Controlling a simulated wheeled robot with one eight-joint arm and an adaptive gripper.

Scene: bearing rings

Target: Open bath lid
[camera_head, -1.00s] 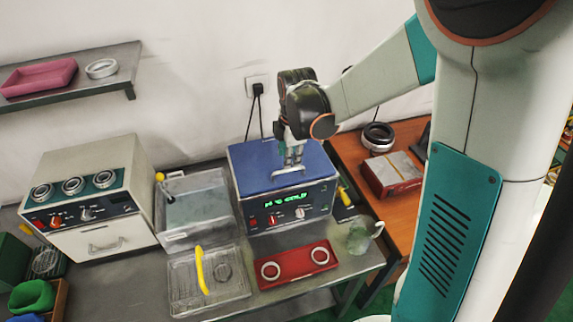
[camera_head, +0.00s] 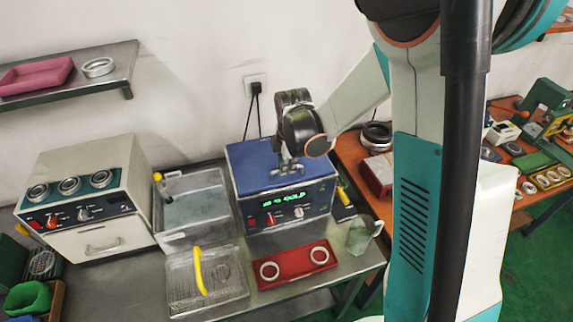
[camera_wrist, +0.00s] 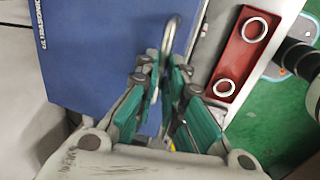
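The bath (camera_head: 262,222) is a grey box with a green display, dials and a flat blue lid (camera_head: 250,160), which lies level and closed on top. A curved metal lid handle (camera_wrist: 170,38) stands up from the lid. My gripper (camera_head: 284,166) points down at the lid, its fingertips at the handle. In the wrist view, my gripper (camera_wrist: 167,82) has its teal-padded fingers on either side of the handle with a narrow gap between them. I see no clear grip on the bar. The fingers hide part of the handle.
A clear tank (camera_head: 190,205) stands left of the bath. A wire basket (camera_head: 178,285) with a yellow handle and a red tray (camera_head: 305,270) with two rings lie in front. A glass beaker (camera_head: 360,238) stands at the right corner. The wall is behind.

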